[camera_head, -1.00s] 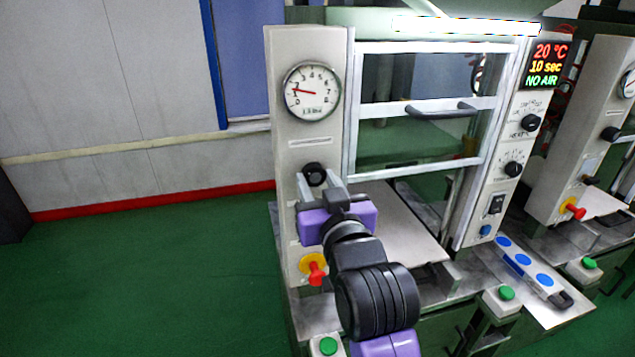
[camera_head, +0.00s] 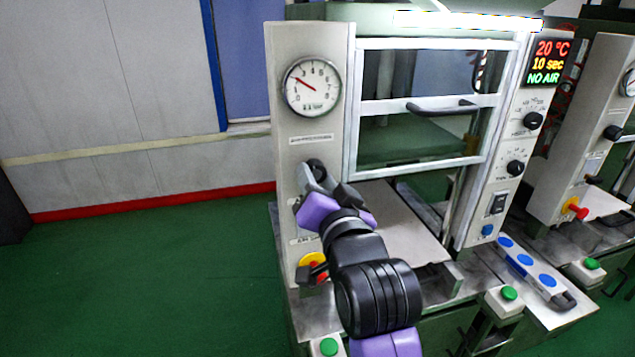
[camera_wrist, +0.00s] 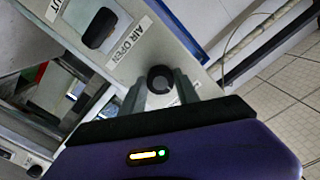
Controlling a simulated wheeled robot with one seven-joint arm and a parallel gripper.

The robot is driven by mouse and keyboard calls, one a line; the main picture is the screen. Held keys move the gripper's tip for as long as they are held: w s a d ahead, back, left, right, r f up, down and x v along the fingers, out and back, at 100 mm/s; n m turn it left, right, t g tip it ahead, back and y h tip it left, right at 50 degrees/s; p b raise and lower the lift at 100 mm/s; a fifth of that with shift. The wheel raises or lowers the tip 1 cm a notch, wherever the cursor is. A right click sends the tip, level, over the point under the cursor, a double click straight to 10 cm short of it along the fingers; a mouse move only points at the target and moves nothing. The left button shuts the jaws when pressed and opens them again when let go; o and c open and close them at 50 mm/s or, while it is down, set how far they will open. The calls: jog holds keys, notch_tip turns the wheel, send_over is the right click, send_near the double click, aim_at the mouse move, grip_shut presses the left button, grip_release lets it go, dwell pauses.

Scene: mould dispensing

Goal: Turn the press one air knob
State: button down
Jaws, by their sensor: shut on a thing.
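The black round air knob (camera_head: 316,166) sits on the light grey left panel of the near press, below its gauge. In the wrist view the knob (camera_wrist: 160,79) lies between my two grey fingers. My gripper (camera_head: 313,176), with its purple body, is shut on the knob and is rolled at a tilt in the head view. The fingers partly cover the knob. The white pressure gauge (camera_head: 312,87) has a red needle pointing up and to the left. The press display (camera_head: 547,63) reads 20 °C, 10 sec and NO AIR.
A red and yellow button (camera_head: 314,265) is just below my gripper, partly hidden by my arm. A framed glass door (camera_head: 425,105) with a black handle is right of the panel. A second press (camera_head: 590,130) stands at the right. Green floor at left is clear.

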jog(key=shift+m, duration=1.2)
jog(key=c, duration=0.9)
grip_release()
jog(key=shift+s, duration=0.1)
jog(key=b+v, duration=0.2)
jog(key=v, duration=0.5)
jog(key=shift+s, duration=0.3)
jog(key=shift+d, duration=0.15)
